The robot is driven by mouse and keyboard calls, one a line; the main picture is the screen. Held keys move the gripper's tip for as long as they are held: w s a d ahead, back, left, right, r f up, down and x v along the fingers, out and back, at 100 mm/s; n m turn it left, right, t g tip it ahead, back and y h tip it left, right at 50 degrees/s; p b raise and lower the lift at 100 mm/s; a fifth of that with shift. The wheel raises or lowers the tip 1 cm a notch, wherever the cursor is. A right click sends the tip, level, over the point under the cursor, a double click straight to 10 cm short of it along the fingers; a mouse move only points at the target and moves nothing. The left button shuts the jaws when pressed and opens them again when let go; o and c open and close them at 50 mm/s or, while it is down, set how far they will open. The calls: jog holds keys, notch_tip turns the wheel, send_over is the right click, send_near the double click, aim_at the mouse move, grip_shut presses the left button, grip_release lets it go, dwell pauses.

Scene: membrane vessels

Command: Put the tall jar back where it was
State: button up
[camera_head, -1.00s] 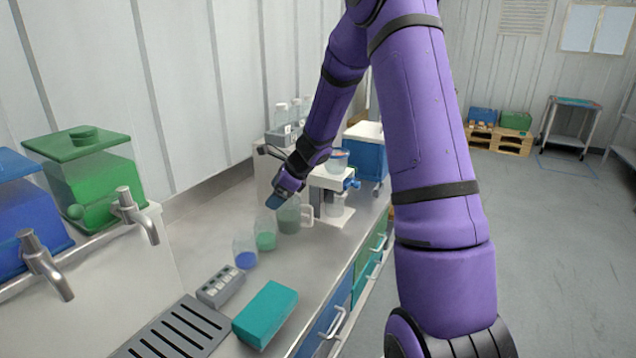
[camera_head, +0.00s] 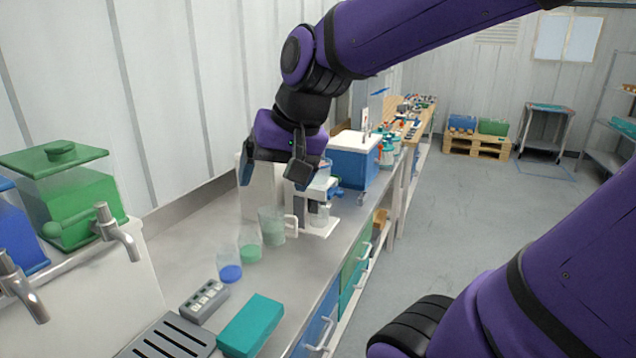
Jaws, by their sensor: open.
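Several clear vessels stand upright in a row on the metal counter (camera_head: 190,248): one with blue liquid (camera_head: 230,272), one with green liquid (camera_head: 249,254), and a handled jug (camera_head: 270,228) with grey-green contents. I cannot tell for certain which vessel is the tall jar. My gripper (camera_head: 272,178) points down above the jug, its two dark fingers spread apart with nothing seen between them. It is clear of the vessels. It partly hides the white apparatus (camera_head: 318,228) behind, which has a clear vessel (camera_head: 318,214) in its lower part.
A teal block (camera_head: 251,325), a grey rack (camera_head: 204,301) and a slotted drain (camera_head: 172,340) lie nearer on the counter. Green (camera_head: 70,195) and blue (camera_head: 22,235) tanks with taps stand at left. A blue cooler box (camera_head: 354,162) stands behind the apparatus. Floor at right is open.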

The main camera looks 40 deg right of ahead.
jog(key=s+d+n+h, duration=0.1)
jog(key=s+n, duration=0.3)
jog(key=s, duration=0.4)
jog(key=shift+d+r+t+h, duration=0.25)
jog(key=shift+r+t+h, duration=0.05)
jog(key=shift+r+h, duration=0.1)
dwell(0.5)
